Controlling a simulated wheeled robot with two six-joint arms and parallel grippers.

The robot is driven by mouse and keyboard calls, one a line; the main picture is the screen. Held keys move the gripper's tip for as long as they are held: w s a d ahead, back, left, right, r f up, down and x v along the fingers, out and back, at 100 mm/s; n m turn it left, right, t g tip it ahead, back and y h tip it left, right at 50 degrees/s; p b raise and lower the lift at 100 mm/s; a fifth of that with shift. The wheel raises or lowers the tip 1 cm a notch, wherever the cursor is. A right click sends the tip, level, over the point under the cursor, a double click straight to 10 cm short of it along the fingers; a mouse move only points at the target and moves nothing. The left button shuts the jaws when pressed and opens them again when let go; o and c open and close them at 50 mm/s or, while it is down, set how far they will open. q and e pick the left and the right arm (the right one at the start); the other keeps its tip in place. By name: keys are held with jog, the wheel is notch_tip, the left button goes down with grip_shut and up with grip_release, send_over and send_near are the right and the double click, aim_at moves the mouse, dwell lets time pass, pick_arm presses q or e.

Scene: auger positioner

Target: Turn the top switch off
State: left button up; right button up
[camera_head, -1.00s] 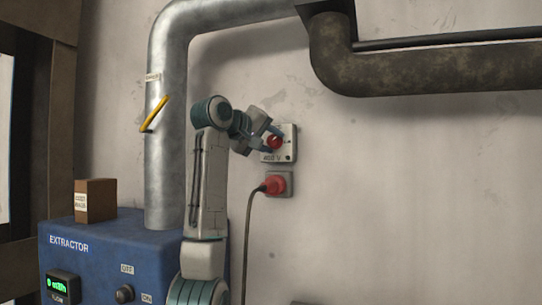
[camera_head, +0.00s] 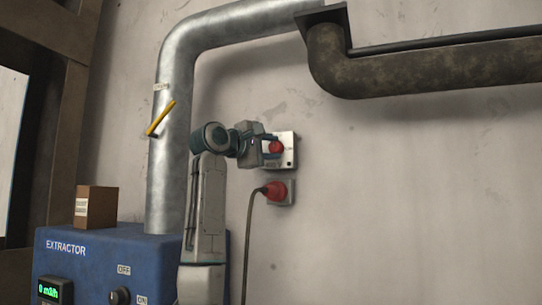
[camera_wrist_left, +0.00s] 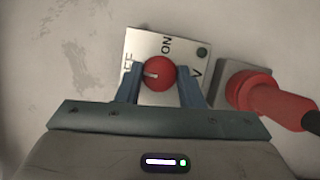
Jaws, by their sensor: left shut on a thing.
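The top switch is a red round knob (camera_head: 276,147) on a pale wall plate (camera_head: 291,150). In the left wrist view the red knob (camera_wrist_left: 159,73) has a white mark pointing left toward partly hidden lettering, while "ON" reads above it. My left gripper (camera_head: 270,147) is at the plate, its fingers on either side of the knob. In the left wrist view my left gripper (camera_wrist_left: 160,85) is shut on the knob. My right gripper is out of view.
A red plug (camera_head: 273,190) with a cable sits in a socket just below. The blue extractor box (camera_head: 95,262), a small brown box (camera_head: 96,207) and a metal duct (camera_head: 170,150) with a yellow handle (camera_head: 160,118) are at left. The wall to the right is clear.

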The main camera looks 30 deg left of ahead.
pick_arm(q)
jog(key=shift+r+n, duration=0.1)
jog(key=shift+n, duration=0.2)
jog(key=shift+s, duration=0.1)
jog(key=o, duration=0.9)
jog(key=shift+a, duration=0.15)
jog(key=shift+b, duration=0.3)
